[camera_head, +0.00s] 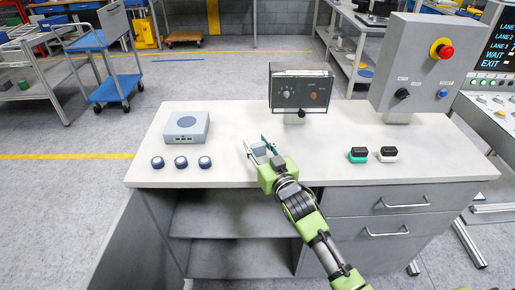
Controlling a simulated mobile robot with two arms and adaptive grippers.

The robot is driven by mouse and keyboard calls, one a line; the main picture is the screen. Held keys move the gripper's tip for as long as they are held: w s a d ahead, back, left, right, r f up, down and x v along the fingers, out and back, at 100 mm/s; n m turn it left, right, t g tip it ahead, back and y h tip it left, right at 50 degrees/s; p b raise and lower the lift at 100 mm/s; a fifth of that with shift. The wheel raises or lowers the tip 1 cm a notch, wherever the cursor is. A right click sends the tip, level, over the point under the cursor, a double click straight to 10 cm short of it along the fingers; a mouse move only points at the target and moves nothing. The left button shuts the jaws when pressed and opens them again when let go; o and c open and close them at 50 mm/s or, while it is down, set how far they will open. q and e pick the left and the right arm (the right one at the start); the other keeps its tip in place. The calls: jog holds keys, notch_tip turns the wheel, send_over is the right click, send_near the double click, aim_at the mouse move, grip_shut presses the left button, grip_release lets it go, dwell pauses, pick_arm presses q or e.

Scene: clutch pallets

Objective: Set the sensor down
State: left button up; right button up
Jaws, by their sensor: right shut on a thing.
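My right gripper (256,144) reaches over the middle of the white-topped bench from the front. It is shut on a small grey-blue block, which I take to be the sensor (259,149). The fingers and gripper body hide part of the block, and I cannot tell whether it touches the bench top (235,120). My left gripper is not in view.
A dial unit (301,91) stands at the back. Two small blocks, green-based (358,156) and white-based (388,155), lie right. A control box (418,65) stands back right.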

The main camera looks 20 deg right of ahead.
jog(key=shift+f, duration=0.85)
jog(key=shift+f, duration=0.2)
jog(key=o, duration=1.1)
jog(key=shift+r, duration=0.1)
jog(key=shift+s+r, duration=0.1)
jog(key=shift+r, duration=0.1)
jog(key=s+d+b, duration=0.1)
jog(key=s, duration=1.1)
jog(key=shift+d, duration=0.15)
jog(key=shift+f, duration=0.1)
